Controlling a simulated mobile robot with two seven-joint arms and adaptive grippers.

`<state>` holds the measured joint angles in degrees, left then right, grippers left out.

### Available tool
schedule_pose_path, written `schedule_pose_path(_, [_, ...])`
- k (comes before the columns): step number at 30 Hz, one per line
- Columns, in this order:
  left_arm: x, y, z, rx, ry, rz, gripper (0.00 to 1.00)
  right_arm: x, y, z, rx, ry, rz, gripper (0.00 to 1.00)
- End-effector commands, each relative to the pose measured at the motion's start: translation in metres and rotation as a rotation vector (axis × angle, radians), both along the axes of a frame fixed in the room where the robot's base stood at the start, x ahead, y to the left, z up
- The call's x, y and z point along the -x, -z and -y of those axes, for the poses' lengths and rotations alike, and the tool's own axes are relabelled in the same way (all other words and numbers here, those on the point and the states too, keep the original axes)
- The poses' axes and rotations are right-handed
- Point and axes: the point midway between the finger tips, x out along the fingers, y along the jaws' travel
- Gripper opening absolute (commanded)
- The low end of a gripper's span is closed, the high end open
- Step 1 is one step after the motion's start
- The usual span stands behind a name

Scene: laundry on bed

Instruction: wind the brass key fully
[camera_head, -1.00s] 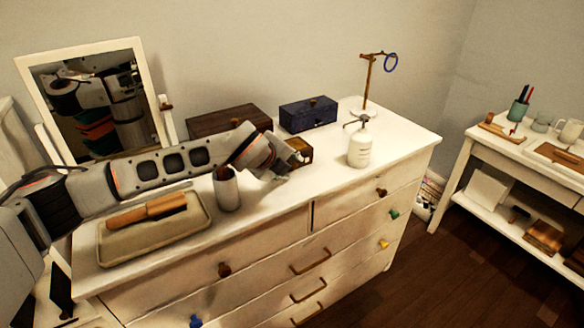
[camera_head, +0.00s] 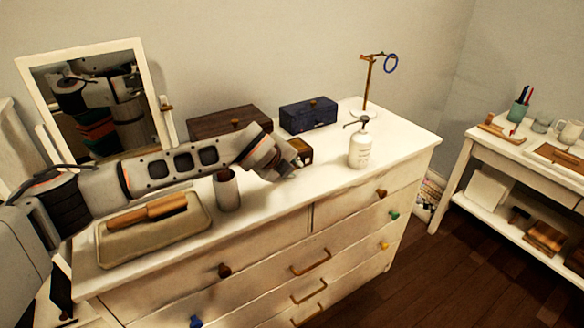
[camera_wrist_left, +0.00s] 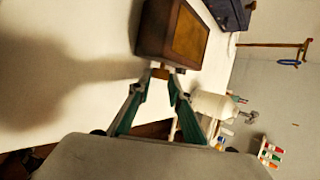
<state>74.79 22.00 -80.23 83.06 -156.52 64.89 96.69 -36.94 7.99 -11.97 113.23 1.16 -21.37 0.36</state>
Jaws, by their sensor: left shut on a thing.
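A small dark wooden box with a brass-coloured panel (camera_head: 301,149) stands on the white dresser top. It shows larger at the top of the left wrist view (camera_wrist_left: 178,32). The brass key (camera_wrist_left: 160,73) sticks out of the box side facing my left gripper. My left gripper (camera_wrist_left: 161,80) has its green fingers converging on the key and is shut on it. In the head view my left gripper (camera_head: 285,173) is beside the box, and the key is hidden there. My right gripper is not in view.
A white pump bottle (camera_head: 360,150) stands right of the box. A blue box (camera_head: 308,115) and a brown box (camera_head: 228,122) are behind. A cup (camera_head: 227,190) and a tray (camera_head: 165,244) with a brush lie under my left arm. The dresser's front right top is clear.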

Motion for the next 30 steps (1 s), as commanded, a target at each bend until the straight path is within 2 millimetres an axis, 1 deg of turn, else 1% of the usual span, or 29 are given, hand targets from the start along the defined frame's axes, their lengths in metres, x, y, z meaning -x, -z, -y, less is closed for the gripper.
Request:
schedule_pose_path(6, [-0.002,-0.007,0.003,-0.083,-0.001,-0.058,0.00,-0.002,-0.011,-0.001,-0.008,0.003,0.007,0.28])
schedule_pose_path(12, [-0.004,-0.009,0.007,-0.216,-0.001,-0.153,0.00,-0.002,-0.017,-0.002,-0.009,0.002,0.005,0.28])
schedule_pose_path(15, [-0.005,-0.008,0.008,-0.285,-0.002,-0.204,0.00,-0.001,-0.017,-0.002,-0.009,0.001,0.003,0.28])
schedule_pose_path(20, [-0.007,-0.005,0.010,-0.381,-0.002,-0.275,0.00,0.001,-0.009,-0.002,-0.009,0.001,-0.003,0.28])
schedule_pose_path(27, [-0.008,-0.002,0.012,-0.484,-0.001,-0.351,0.00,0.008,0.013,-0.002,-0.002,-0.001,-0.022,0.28])
schedule_pose_path(30, [-0.009,-0.001,0.013,-0.515,-0.001,-0.375,0.00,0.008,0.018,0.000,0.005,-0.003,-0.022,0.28])
